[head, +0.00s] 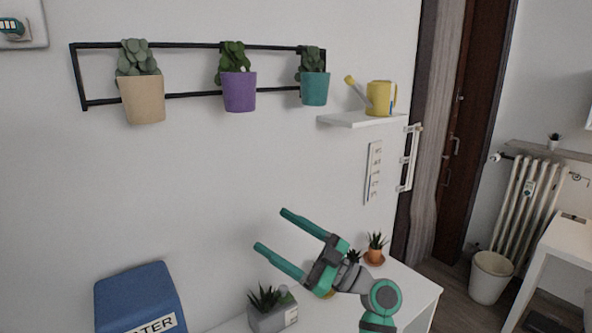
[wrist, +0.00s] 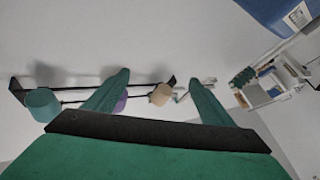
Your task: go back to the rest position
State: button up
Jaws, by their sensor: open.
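My gripper (head: 270,230) is open and empty in the head view, its two green fingers pointing up and left. It is in front of the white wall, above the white desk (head: 408,290). In the wrist view my gripper (wrist: 160,85) shows its two fingers spread apart with nothing held between them. Beyond them are a teal pot (wrist: 42,104), a beige pot (wrist: 161,95) and part of a purple pot, all farther off on the wall rail.
The black wall rail (head: 185,94) carries beige, purple and teal pots. A yellow watering can (head: 380,98) stands on a small white shelf (head: 350,119). A blue water container (head: 140,295), a grey planter (head: 272,316) and a small terracotta pot (head: 375,257) are low near the desk.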

jog(key=s+f+m+t+h, duration=1.2)
jog(key=s+f+m+t, duration=0.35)
jog(key=s+f, duration=0.7)
jog(key=s+d+f+m+g+h, duration=0.1)
jog(key=s+f+g+h, duration=0.3)
jog(key=s+f, duration=0.3)
jog(key=s+d+f+g+h, duration=0.2)
jog(key=s+f+g+h, duration=0.3)
jog(key=s, duration=1.3)
notch_tip(320, 180, down, 3)
jog(key=shift+s+d+f+m, duration=0.15)
jog(key=shift+s+f+m, duration=0.1)
jog(key=shift+m, duration=0.1)
